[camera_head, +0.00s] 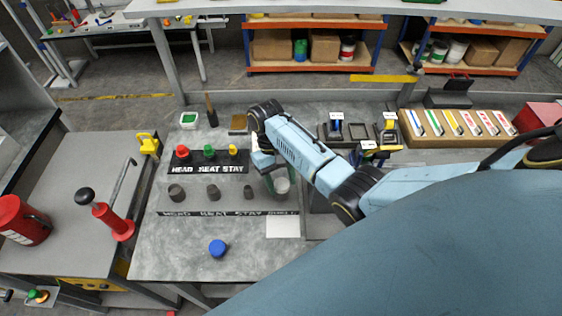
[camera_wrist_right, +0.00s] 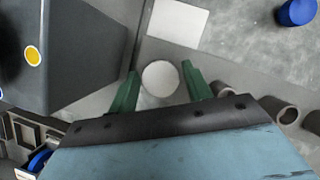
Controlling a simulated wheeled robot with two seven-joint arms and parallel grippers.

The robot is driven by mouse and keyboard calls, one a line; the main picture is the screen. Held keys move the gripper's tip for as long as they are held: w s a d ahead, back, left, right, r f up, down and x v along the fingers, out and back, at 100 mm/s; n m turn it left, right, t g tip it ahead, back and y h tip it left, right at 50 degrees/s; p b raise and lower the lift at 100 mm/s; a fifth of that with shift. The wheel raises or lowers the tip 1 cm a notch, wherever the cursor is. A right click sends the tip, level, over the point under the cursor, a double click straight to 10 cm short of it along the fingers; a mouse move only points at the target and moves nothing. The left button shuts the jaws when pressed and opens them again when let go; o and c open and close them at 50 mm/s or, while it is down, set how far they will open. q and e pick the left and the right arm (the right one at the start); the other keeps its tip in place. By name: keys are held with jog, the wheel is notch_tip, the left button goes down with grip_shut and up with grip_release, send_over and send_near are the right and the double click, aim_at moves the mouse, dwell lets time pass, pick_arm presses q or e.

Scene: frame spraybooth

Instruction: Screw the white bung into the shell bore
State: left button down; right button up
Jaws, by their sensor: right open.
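The white bung (camera_wrist_right: 160,78) shows in the right wrist view as a pale round disc between the two green fingers of my right gripper (camera_wrist_right: 160,88). The fingers are apart, one on each side, with a small gap to the disc. In the head view the right gripper (camera_head: 278,184) is over the right end of the row of grey cylinders, and a pale round top (camera_head: 281,186) shows there. The shell and its bore are mostly hidden; I cannot tell how deep the bung sits. My left gripper is out of view.
Several grey bored cylinders (camera_head: 213,192) stand left of the gripper. Behind them a dark rack (camera_head: 208,163) holds red, green and yellow bungs. A white sheet (camera_head: 283,226) and a blue knob (camera_head: 218,248) lie in front. The front of the bench is mostly clear.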

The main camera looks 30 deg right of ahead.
jog(key=n+h, duration=0.2)
jog(key=n, duration=0.4)
jog(key=n+t+h, duration=0.1)
jog(key=n, duration=0.2)
jog(key=n+t+h, duration=0.1)
jog(key=n, duration=0.3)
jog(key=n+t, duration=0.1)
jog(key=n, duration=0.1)
jog(key=n+t, duration=0.1)
jog(key=n, duration=0.2)
jog(key=shift+s+h, duration=0.1)
jog(key=shift+h, duration=0.3)
jog(key=n+t, duration=0.2)
jog(key=n, duration=0.2)
jog(key=shift+n, duration=0.4)
jog(key=shift+c, duration=0.4)
jog(key=c, duration=0.6)
jog(key=o, duration=1)
